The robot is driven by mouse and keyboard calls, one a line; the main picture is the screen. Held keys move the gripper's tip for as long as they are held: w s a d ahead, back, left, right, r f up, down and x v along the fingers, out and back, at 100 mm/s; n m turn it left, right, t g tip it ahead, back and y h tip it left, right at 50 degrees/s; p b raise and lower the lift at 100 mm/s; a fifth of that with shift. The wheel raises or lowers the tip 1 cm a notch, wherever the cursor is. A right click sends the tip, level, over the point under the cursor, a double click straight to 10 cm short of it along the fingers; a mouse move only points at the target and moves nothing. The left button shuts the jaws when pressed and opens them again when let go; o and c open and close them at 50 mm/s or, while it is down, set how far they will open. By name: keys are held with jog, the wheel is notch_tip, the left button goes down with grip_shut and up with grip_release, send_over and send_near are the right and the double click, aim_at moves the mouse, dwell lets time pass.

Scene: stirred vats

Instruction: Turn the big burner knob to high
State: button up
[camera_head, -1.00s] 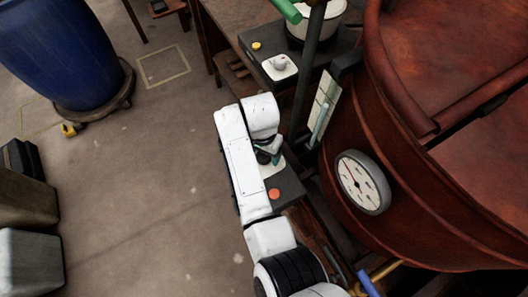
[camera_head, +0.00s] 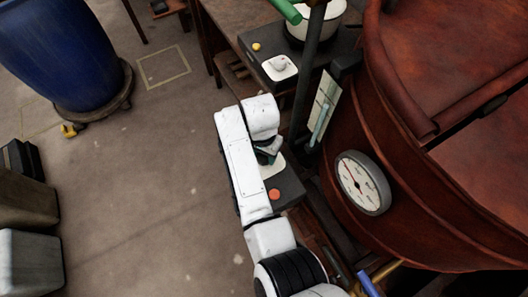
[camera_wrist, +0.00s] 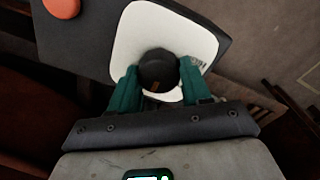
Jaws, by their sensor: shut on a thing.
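The dark round burner knob (camera_wrist: 158,70) sits on a white plate (camera_wrist: 128,42) of a dark control box, in the wrist view. An orange mark shows on the knob's edge nearest my gripper. Small lettering, too small to read surely, is on the plate's right side. My gripper (camera_wrist: 158,82) has its two teal fingers on either side of the knob, shut on it. In the head view my gripper (camera_head: 268,152) is over the same box (camera_head: 287,186), and the arm and fingers hide most of the knob and plate.
An orange button (camera_head: 274,194) is on the same box. The large copper vat (camera_head: 330,190) with a dial gauge (camera_head: 362,183) stands close on the right. Behind is another box with a pale knob (camera_head: 280,64) and yellow button (camera_head: 256,46). Open floor lies left.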

jog(key=shift+r+n+p, duration=0.2)
jog(key=shift+n+p, duration=0.7)
jog(key=n+p, duration=0.2)
jog(key=n, duration=0.1)
jog(key=shift+n, duration=0.3)
jog(key=n+p, duration=0.3)
jog(key=n, duration=0.3)
jog(key=shift+f, duration=0.1)
jog(key=n+p, duration=0.1)
jog(key=n, duration=0.5)
jog(key=shift+s+a+n+t, duration=0.1)
jog(key=shift+n+t, duration=0.2)
jog(key=n+p, duration=0.1)
jog(key=n, duration=0.4)
jog(key=shift+n, duration=0.4)
jog(key=shift+s, duration=0.1)
jog(key=o, duration=1.1)
jog(key=shift+f, duration=0.1)
jog(key=shift+c, duration=0.2)
